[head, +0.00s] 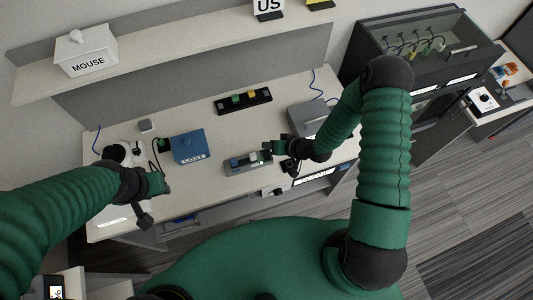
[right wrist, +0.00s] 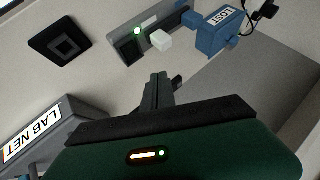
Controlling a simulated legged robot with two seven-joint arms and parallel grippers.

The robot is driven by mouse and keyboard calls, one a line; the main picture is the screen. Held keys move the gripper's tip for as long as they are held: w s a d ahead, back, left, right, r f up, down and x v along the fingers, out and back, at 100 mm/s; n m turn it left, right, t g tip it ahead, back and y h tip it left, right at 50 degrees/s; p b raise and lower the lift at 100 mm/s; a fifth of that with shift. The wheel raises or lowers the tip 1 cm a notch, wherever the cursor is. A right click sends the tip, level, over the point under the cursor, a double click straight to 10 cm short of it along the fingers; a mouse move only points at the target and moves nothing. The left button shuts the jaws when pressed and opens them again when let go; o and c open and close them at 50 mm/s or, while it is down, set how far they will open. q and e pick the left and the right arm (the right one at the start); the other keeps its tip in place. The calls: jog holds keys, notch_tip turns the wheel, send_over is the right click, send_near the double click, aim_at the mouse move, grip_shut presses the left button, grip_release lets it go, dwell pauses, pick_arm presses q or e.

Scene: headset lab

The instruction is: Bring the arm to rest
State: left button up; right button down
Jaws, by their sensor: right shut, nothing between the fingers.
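My right arm (head: 384,150) is green with black joints; it rises at the right, bends at a high elbow and comes down over the desk. My right gripper (head: 272,148) is beside the right end of a grey device with a small green light (head: 245,163). In the right wrist view the fingers (right wrist: 160,84) are together and empty, and the device (right wrist: 140,32) lies beyond them. My left gripper (head: 152,196) hangs over the left part of the desk, near a white object (head: 118,152); whether its fingers are apart is unclear.
A blue LOST box (head: 188,148) stands mid-desk. A black strip with coloured blocks (head: 243,101) lies behind. A grey box (head: 305,120), labelled LAB NET in the right wrist view (right wrist: 62,118), stands right of my right gripper. A shelf above holds a white MOUSE box (head: 86,52).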

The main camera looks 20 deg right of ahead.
dwell(0.4)
jog(key=shift+d+b, duration=0.3)
jog(key=s+d+r+n+g+h+b, duration=0.2)
jog(key=s+d+r+h+b, duration=0.15)
jog(key=d, duration=0.25)
jog(key=s+a+r+g+h+b, duration=0.1)
jog(key=s+r+b, duration=0.3)
jog(key=s+r, duration=0.4)
jog(key=shift+s+a+r+m+g+h, duration=0.3)
jog(key=shift+s+g+h, duration=0.4)
jog(key=shift+s, duration=0.55)
jog(key=shift+s+a+r, duration=0.1)
jog(key=shift+a+r, duration=0.05)
jog(key=shift+a, duration=0.1)
